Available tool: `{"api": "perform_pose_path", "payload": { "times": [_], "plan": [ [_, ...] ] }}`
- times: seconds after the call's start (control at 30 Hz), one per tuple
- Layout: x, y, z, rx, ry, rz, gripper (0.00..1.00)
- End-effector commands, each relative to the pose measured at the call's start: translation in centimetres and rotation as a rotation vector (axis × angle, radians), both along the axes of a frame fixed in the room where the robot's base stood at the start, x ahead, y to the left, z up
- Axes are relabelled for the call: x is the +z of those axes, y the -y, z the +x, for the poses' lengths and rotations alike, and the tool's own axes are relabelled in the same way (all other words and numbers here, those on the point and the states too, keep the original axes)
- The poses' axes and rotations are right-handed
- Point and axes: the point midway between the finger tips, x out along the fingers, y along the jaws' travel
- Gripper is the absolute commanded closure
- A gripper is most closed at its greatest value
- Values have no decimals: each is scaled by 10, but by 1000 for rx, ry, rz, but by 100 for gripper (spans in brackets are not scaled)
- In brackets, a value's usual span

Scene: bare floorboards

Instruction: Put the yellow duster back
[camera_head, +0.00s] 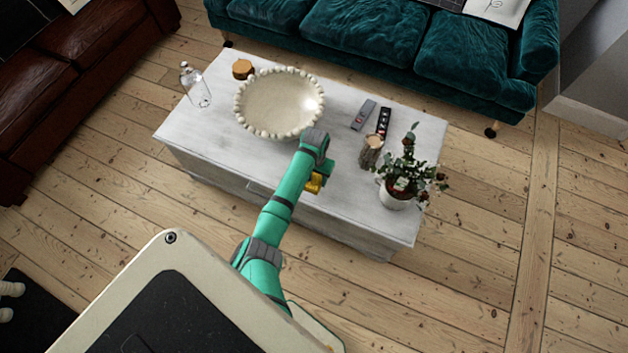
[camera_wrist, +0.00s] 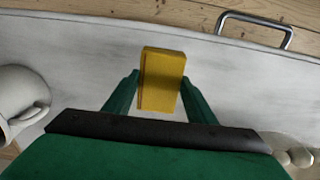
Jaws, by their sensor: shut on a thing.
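The yellow duster (camera_wrist: 161,82) is a small yellow block between the two green fingers of my gripper (camera_wrist: 160,95) in the wrist view. My gripper is shut on it. In the head view the duster (camera_head: 314,184) shows beside the end of my arm, over the front part of the white coffee table (camera_head: 225,150). My wrist partly hides it there. I cannot tell whether the duster touches the table top.
A beaded bowl (camera_head: 280,103), a glass bottle (camera_head: 196,88), a wooden piece (camera_head: 242,69), two remotes (camera_head: 383,122), a log candle holder (camera_head: 371,152) and a potted plant (camera_head: 396,196) stand on the table. A teal sofa (camera_head: 370,35) is behind. The floor at right is clear.

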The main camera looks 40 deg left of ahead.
Motion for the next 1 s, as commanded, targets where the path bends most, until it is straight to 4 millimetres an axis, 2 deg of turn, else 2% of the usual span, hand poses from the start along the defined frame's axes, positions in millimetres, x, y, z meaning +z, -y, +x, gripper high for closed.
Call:
{"api": "perform_pose_path", "payload": {
  "times": [0.2, 0.67, 0.7, 0.73, 1.0],
  "plan": [
    [-28, -3, -1, 3, -1, 2, 70],
    [-34, -2, 0, 3, 0, 0, 70],
    [-34, -2, 0, 2, 1, 0, 40],
    [-34, -2, 0, 2, 1, 1, 32],
    [-33, -2, 0, 2, 0, 1, 30]
  ]
}}
